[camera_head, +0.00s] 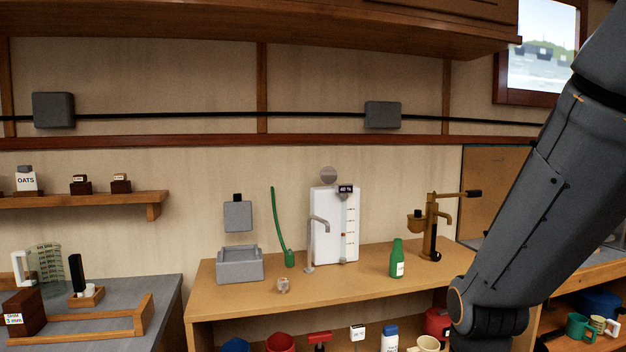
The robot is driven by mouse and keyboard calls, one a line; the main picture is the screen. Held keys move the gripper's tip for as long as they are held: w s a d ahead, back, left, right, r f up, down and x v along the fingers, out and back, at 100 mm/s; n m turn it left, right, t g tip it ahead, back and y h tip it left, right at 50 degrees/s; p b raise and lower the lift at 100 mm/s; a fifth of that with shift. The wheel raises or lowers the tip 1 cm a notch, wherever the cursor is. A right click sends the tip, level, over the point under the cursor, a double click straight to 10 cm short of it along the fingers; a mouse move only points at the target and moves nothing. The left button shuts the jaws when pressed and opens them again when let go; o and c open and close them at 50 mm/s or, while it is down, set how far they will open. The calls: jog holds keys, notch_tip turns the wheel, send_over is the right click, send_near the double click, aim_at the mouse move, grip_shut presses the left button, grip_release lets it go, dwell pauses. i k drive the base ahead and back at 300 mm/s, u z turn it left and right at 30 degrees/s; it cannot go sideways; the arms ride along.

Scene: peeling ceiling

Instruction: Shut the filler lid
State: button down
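A white upright tank (324,218) with a level scale and a small dark display tag (346,189) stands at the back of the wooden counter. A round grey disc (328,174), which looks like the filler lid, stands raised above the tank's top edge. The filler opening itself cannot be made out. My dark arm comes down from the upper right to a joint near the bottom, right of the counter and well apart from the tank. My gripper does not show in this view.
On the counter (366,285) are a grey faucet (312,242), a green bottle (397,259), a brass pump (431,226), a grey basin (239,264) and a green hose (281,225). A wooden cabinet (255,20) overhangs above. The counter's front middle is mostly clear.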

aim_at(329, 175)
jog(key=k, duration=0.15)
jog(key=u, duration=1.9)
jog(key=i, duration=1.15)
jog(key=z, duration=1.9)
